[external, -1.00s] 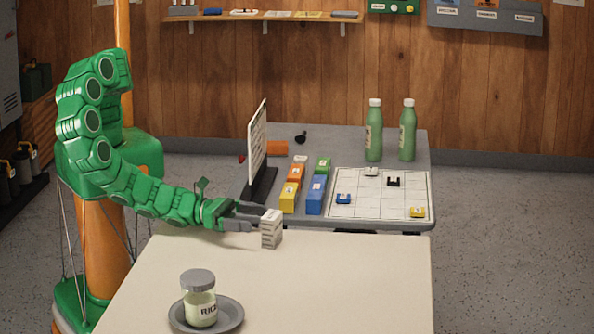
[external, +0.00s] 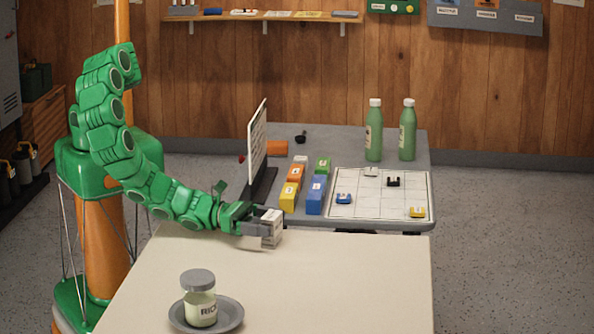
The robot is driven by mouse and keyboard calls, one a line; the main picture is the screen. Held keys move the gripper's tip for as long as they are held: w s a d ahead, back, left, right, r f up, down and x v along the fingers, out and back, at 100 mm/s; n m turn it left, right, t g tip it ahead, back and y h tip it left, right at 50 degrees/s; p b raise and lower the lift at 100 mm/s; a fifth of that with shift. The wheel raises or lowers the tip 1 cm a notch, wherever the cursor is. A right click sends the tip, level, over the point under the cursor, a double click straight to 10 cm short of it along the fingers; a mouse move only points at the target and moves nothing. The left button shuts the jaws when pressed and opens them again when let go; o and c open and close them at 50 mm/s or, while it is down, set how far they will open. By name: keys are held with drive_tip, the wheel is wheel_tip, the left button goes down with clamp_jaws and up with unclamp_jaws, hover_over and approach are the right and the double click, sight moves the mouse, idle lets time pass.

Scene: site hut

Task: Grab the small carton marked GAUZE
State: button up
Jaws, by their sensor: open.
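A small white carton (external: 273,226) stands upright near the far edge of the cream table (external: 330,285). Its print is too small to read. My gripper (external: 264,229) is at the carton, with its grey fingers reaching around it from the left. The near finger covers the lower left part of the carton's near side. The fingers are open, and I cannot tell whether either one touches the carton.
A jar (external: 200,300) with a grey lid stands on a grey plate (external: 236,318) at the front. Behind is a grey table (external: 395,149) with coloured blocks (external: 316,195), a grid board (external: 375,208), an upright panel (external: 257,140) and two green bottles (external: 374,135). The cream table's right side is clear.

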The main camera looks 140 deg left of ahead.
drive_tip(key=shift+x, duration=1.45)
drive_tip(key=c, duration=1)
drive_tip(key=shift+r, duration=0.1)
drive_tip(key=shift+c, duration=0.2)
